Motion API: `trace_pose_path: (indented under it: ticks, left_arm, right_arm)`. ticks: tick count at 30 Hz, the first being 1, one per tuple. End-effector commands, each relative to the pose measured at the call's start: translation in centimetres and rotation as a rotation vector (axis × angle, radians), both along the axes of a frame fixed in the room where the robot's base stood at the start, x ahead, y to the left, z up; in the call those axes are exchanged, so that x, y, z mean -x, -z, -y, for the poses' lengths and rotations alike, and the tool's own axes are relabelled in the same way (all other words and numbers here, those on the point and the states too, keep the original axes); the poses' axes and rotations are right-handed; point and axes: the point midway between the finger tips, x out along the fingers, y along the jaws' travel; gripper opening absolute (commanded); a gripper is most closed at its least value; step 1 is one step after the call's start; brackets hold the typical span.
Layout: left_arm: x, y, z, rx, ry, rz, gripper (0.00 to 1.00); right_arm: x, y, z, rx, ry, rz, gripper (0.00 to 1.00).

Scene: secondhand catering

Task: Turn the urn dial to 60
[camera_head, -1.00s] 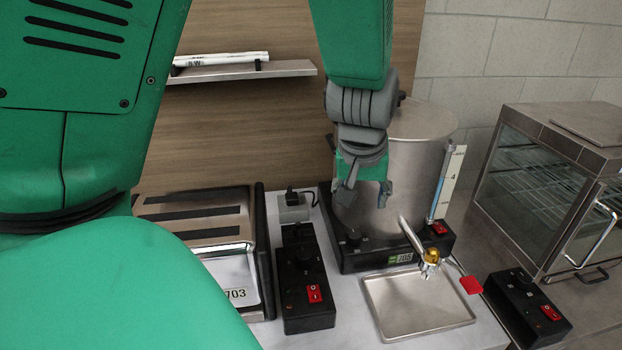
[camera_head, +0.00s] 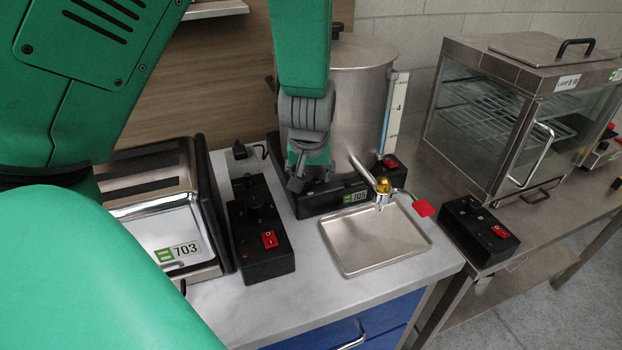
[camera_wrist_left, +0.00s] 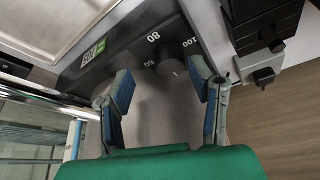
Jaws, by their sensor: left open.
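The urn (camera_head: 360,88) is a steel cylinder on a black base with a green and white 705 label (camera_head: 356,196) and a brass-topped tap (camera_head: 383,187). In the left wrist view, the urn dial (camera_wrist_left: 172,68) is a dark round knob on the base, with 80 and 100 marks beside it. Its pointer direction is too small to tell. My left gripper (camera_head: 303,178) is at the left front of the urn and hides the dial in the head view. In the left wrist view my left gripper (camera_wrist_left: 162,84) is open, its fingers on either side of the dial, the right one closer. Contact cannot be told.
A steel toaster (camera_head: 165,215) labelled 703 and a black box with a red switch (camera_head: 262,240) stand left of the urn. A drip tray (camera_head: 375,245) lies below the tap. A glass display cabinet (camera_head: 510,120) and another switch box (camera_head: 478,232) are at right.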

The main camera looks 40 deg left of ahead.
Motion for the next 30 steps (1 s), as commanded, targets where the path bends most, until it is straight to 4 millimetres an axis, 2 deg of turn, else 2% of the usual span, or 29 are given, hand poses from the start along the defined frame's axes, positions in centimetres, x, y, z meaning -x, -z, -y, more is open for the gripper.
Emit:
trace_pose_path:
  ticks: [1, 6, 15, 17, 19, 20, 30]
  left_arm:
    - [-0.1, 0.8, -0.3, 0.003, -0.003, -0.002, 0.48]
    - [-0.5, 2.0, -0.9, 0.007, -0.003, -0.001, 0.48]
    - [-0.6, 2.0, -0.5, 0.001, -0.002, -0.001, 0.48]
    - [-0.6, 1.9, -0.4, -0.001, -0.003, -0.001, 0.31]
    - [-0.6, 1.9, -0.3, -0.002, -0.003, -0.001, 0.06]
    - [-0.5, 1.9, -0.3, -0.002, -0.003, -0.001, 0.01]
    - [-0.5, 2.0, -0.4, 0.006, 0.013, -0.002, 0.01]
  right_arm:
    - [0.0, 0.1, 0.0, 0.000, 0.000, 0.000, 0.40]
    - [0.0, 0.2, 0.0, 0.000, -0.001, 0.000, 0.40]
    - [0.0, 0.2, 0.0, -0.001, -0.001, 0.000, 0.40]
    - [0.0, 0.2, 0.0, -0.001, -0.001, 0.000, 0.40]
    - [0.0, 0.2, 0.0, -0.001, -0.001, 0.000, 0.40]
    - [0.0, 0.2, 0.0, 0.000, -0.001, 0.000, 0.40]
    - [0.0, 0.1, 0.0, -0.001, -0.001, 0.000, 0.40]
